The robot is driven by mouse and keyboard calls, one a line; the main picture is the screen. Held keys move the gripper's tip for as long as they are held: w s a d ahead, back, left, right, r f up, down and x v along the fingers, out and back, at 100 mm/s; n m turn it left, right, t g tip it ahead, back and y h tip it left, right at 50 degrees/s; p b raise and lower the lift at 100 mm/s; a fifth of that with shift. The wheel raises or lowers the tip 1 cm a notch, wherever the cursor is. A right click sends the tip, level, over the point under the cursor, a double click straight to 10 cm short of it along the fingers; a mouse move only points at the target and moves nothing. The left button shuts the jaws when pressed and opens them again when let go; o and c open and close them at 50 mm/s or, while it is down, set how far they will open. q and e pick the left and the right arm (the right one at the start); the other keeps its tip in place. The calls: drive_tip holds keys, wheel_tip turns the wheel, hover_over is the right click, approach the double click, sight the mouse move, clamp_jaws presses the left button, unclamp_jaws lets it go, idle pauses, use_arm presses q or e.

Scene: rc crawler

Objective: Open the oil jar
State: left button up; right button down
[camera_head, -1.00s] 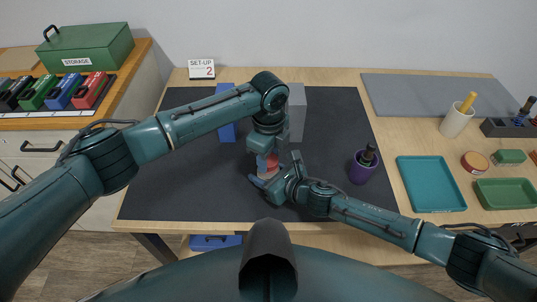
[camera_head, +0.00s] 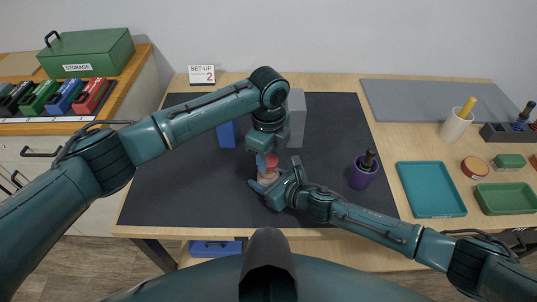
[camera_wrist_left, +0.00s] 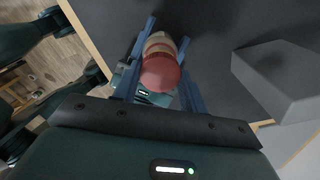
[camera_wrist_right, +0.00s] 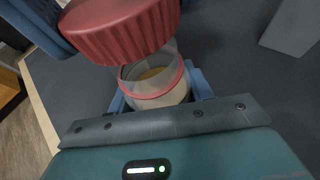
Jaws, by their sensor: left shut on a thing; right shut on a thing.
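The oil jar (camera_wrist_right: 158,88) is a clear glass jar with a red ring near its mouth and yellowish contents; it also shows in the head view (camera_head: 267,179). Its ribbed red lid (camera_wrist_right: 120,28) is above the jar, apart from the mouth and off to one side. My left gripper (camera_head: 268,161) comes down from above, shut on the lid, which shows between its blue fingers in the left wrist view (camera_wrist_left: 160,73). My right gripper (camera_head: 263,184) is shut on the jar's body from the side. The jar's base is hidden.
A grey block (camera_head: 297,117) and a blue block (camera_head: 227,133) stand behind my grippers on the dark mat (camera_head: 185,190). A purple cup (camera_head: 363,171) is to the right. Teal (camera_head: 431,189) and green trays (camera_head: 506,196) lie farther right. The mat's left part is clear.

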use_arm(q)
drive_tip(key=shift+r, duration=1.85)
use_arm(e)
drive_tip(key=c, duration=0.5)
unclamp_jaws()
